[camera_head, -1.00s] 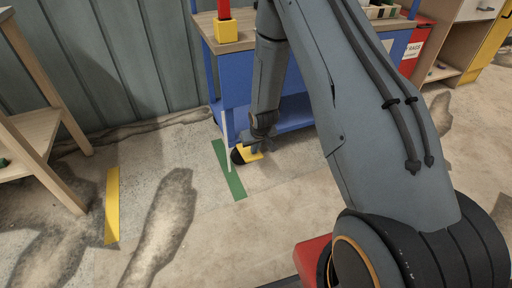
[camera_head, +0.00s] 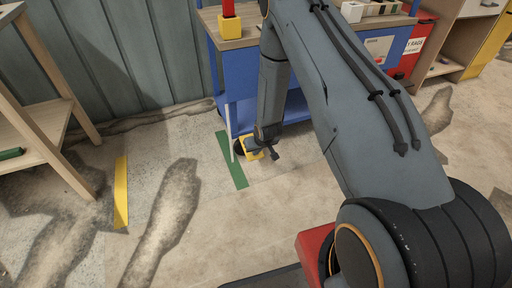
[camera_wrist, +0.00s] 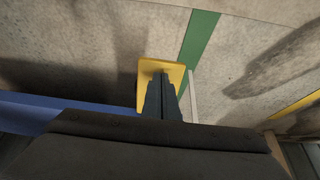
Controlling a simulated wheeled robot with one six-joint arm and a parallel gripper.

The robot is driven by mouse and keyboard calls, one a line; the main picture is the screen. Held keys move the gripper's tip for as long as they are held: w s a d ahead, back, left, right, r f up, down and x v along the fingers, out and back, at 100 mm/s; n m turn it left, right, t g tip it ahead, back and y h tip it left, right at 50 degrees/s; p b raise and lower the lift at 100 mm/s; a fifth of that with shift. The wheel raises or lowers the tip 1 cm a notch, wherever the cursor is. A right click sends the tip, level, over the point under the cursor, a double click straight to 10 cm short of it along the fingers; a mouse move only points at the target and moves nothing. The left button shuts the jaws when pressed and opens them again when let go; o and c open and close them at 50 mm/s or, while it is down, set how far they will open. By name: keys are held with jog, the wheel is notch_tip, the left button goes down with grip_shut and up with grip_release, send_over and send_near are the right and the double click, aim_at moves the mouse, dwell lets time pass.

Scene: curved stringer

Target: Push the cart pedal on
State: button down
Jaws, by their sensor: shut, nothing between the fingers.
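The blue cart (camera_head: 232,74) stands at the wall with a wooden top. Its yellow pedal (camera_head: 247,153) sits low at the front left corner, just above the floor, beside a dark wheel. In the wrist view the pedal (camera_wrist: 148,72) is a yellow plate with my gripper (camera_wrist: 161,76) over its middle. The fingers are shut and empty, and they hide part of the pedal.
A green floor strip (camera_head: 233,165) runs beside the cart corner, and a yellow strip (camera_head: 121,190) lies further left. A wooden shelf (camera_head: 35,120) stands at the left. A red bin (camera_head: 412,48) is right of the cart. The floor in front is open.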

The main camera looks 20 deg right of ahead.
jog(key=shift+f, duration=0.4)
dwell(0.3)
jog(key=shift+s, duration=0.1)
jog(key=s+p+v, duration=0.1)
jog(key=p+v, duration=0.6)
jog(key=v, duration=0.6)
jog(key=shift+s, duration=0.2)
